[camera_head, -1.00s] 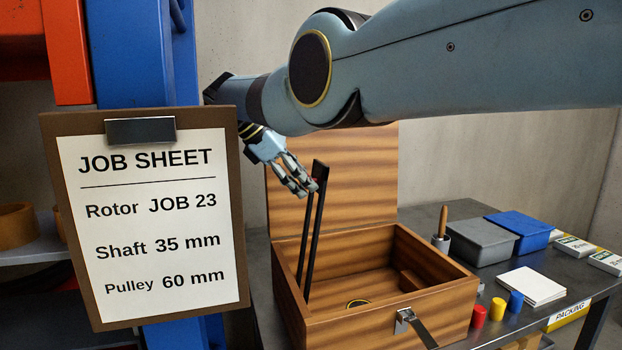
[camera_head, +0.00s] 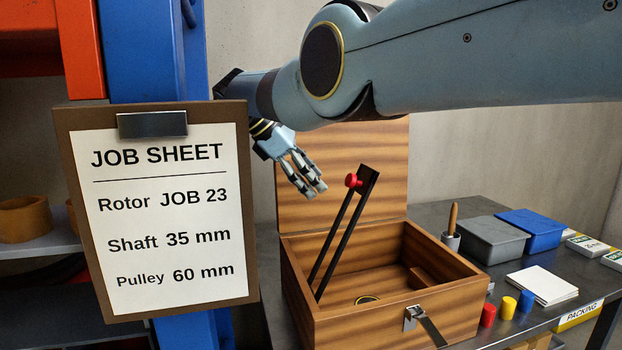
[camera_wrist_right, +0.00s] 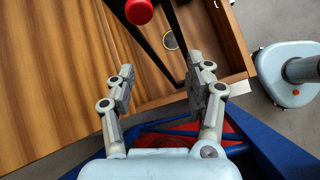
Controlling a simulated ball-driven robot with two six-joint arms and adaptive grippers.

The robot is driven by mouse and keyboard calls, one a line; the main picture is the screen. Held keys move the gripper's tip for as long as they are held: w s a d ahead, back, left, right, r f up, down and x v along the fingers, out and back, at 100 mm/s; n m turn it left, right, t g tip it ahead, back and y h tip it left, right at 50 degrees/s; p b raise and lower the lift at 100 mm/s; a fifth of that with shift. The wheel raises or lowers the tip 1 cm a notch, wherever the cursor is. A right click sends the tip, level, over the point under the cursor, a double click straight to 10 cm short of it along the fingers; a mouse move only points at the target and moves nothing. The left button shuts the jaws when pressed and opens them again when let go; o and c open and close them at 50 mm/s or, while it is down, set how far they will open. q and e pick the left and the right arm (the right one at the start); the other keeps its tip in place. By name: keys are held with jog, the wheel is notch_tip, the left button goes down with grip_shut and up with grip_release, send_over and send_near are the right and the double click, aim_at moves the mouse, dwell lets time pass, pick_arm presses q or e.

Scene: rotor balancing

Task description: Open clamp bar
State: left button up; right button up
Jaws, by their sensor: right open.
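The black clamp bar (camera_head: 346,240), with two arms, a top plate and a red knob (camera_head: 353,180), stands up from inside the open wooden box (camera_head: 375,328). It leans to the right. My right gripper (camera_head: 314,188) is open and empty just left of the knob, apart from it in the head view. In the right wrist view, the fingers of my right gripper (camera_wrist_right: 165,82) are spread with nothing gripped. The red knob (camera_wrist_right: 139,11) and bar arms (camera_wrist_right: 156,55) show beyond them. My left gripper is not in view.
The box lid (camera_head: 385,160) stands open behind. A job sheet clipboard (camera_head: 155,300) fills the left. On the metal bench (camera_head: 440,214) are grey (camera_head: 485,241) and blue (camera_head: 530,231) bins, white cards (camera_head: 541,286) and small red, yellow and blue cylinders (camera_head: 507,307).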

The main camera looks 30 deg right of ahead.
notch_tip(320, 180, up, 10)
dwell(0.4)
jog(key=shift+f, duration=0.15)
